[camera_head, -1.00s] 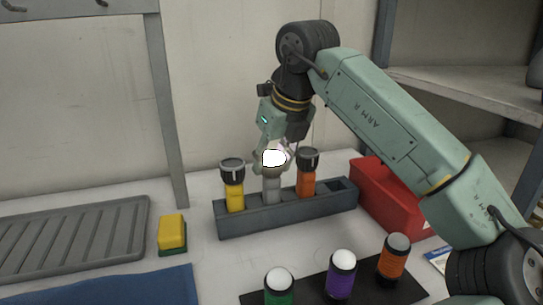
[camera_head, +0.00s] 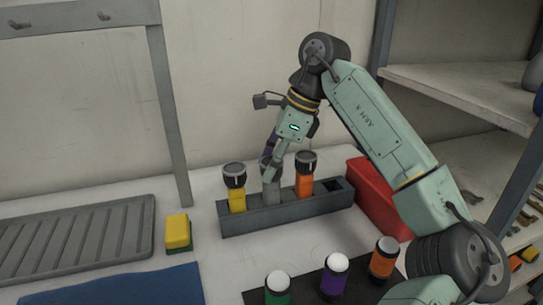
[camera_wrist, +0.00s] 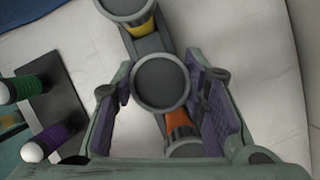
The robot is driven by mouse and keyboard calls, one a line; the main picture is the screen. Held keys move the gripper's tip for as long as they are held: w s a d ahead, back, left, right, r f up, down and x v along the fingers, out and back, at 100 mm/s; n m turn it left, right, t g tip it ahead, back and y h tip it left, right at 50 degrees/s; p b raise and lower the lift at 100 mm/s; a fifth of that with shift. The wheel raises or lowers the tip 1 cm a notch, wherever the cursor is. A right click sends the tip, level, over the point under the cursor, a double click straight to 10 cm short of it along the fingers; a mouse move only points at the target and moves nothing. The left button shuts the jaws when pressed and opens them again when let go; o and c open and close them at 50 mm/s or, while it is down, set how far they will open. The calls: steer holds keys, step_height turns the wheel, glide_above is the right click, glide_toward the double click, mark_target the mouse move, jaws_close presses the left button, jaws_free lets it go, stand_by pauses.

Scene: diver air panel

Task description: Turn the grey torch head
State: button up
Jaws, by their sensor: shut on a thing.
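The grey torch (camera_head: 271,191) stands upright in a slot of the dark grey rack (camera_head: 290,214), between the yellow torch (camera_head: 236,190) and the orange torch (camera_head: 305,178). My gripper (camera_head: 271,165) points down from above and is shut on the grey torch's head, partly hiding it in the head view. In the wrist view the round grey head (camera_wrist: 162,83) lies between my two purple-padded fingers (camera_wrist: 165,95), its lens face dark. The yellow torch's head (camera_wrist: 125,8) shows above it and the orange torch (camera_wrist: 180,125) below.
A red box (camera_head: 374,200) stands right of the rack. Green (camera_head: 278,289), purple (camera_head: 334,278) and orange (camera_head: 382,260) white- or grey-topped cylinders stand in front on a dark mat. A yellow-green sponge (camera_head: 178,232) and ridged tray (camera_head: 80,240) lie left.

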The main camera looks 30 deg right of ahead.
steer(key=shift+n+g+p, duration=0.35)
steer(key=shift+n+g, duration=0.15)
steer(key=shift+n, duration=0.6)
stand_by(0.5)
steer(key=o, duration=0.9)
steer(key=v, duration=1.2)
steer(key=shift+d, duration=0.15)
steer(key=shift+s, duration=0.1)
